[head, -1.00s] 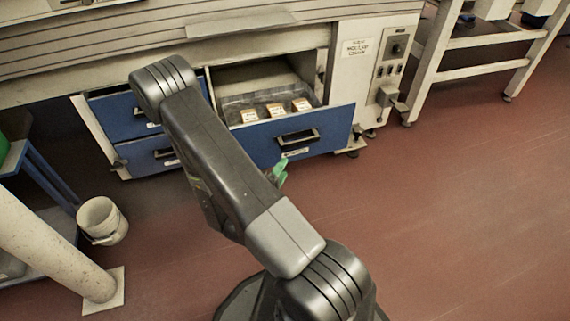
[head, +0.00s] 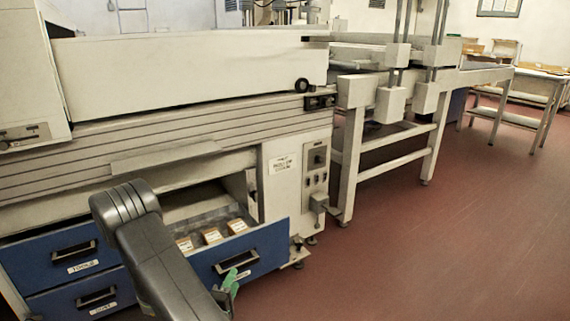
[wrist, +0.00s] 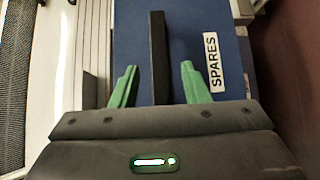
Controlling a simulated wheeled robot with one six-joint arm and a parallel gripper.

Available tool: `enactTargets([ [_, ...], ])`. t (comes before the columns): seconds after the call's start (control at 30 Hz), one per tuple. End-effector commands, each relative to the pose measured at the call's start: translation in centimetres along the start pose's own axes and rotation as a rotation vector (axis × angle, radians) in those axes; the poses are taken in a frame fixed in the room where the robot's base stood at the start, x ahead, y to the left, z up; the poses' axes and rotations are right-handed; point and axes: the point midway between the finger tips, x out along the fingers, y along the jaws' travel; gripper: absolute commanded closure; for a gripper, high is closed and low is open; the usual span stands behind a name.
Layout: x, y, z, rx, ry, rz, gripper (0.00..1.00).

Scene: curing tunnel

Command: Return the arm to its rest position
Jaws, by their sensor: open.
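My gripper (wrist: 159,67) is open and empty, with its two green fingers apart. In the wrist view it faces the blue drawer front labelled SPARES (wrist: 215,62), and the dark bar handle (wrist: 158,35) shows between the fingers. I cannot tell how far the fingers are from the handle. In the head view a green finger (head: 229,281) shows just below the handle of the open blue drawer (head: 262,250). My arm covers the left part of that drawer and most of my gripper.
Three small boxes (head: 212,236) sit inside the open drawer. Shut blue drawers (head: 60,257) are to its left, under the large machine (head: 180,75). A control panel (head: 317,170) and a pale frame stand (head: 348,165) are to the right. Red floor (head: 450,240) at the right is clear.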

Motion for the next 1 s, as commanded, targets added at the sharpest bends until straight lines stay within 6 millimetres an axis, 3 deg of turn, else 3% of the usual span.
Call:
enactTargets([
  [0.2,3.7,-0.1,0.1,0.003,-0.004,0.002,0.58],
  [0.4,6.0,-0.1,0.1,0.001,-0.002,0.001,0.58],
  [1.0,6.8,0.3,0.1,0.006,0.001,0.003,0.58],
])
